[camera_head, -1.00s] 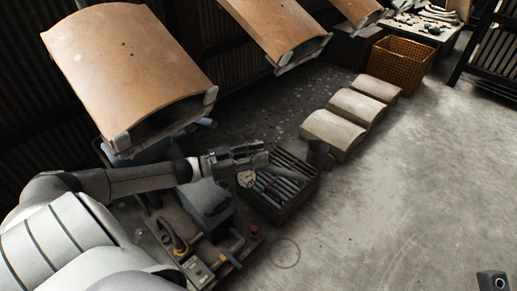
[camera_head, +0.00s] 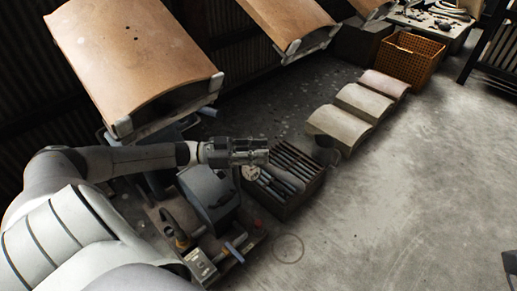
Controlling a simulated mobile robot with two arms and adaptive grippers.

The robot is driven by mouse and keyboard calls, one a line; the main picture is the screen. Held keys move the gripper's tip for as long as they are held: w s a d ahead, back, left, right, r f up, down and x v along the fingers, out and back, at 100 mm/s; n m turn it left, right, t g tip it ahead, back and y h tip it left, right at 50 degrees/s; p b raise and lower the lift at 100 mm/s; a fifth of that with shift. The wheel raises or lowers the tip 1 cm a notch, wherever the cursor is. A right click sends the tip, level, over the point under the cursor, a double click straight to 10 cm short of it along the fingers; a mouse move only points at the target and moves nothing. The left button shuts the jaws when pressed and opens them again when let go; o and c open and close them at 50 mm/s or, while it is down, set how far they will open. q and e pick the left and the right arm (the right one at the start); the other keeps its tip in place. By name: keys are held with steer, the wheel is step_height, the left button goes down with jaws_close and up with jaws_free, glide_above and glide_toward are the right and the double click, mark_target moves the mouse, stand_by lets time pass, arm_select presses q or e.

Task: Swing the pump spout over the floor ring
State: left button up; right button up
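The floor ring (camera_head: 275,244) is a thin dark circle on the concrete, right of the pump unit. The pump unit (camera_head: 207,192), a grey housing on a dark base, stands at lower left, partly behind my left arm. A blue-grey rod (camera_head: 236,243) with an orange part juts from its front right; I cannot tell whether it is the spout. My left gripper (camera_head: 264,152) points right, above and beyond the pump, at the slotted crate's left end in the picture. Whether its fingers are open is unclear. A round pale dial (camera_head: 250,173) shows just below it. My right gripper is not seen.
A dark crate of rods (camera_head: 310,184) and a dark cup (camera_head: 326,150) stand right of my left gripper. Curved tiles (camera_head: 340,125) lie beyond. An orange basket (camera_head: 411,60) stands farther back.

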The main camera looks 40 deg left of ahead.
arm_select(q)
steer(key=o, duration=0.5)
steer(key=v, duration=1.2)
steer(key=shift+d, duration=0.1)
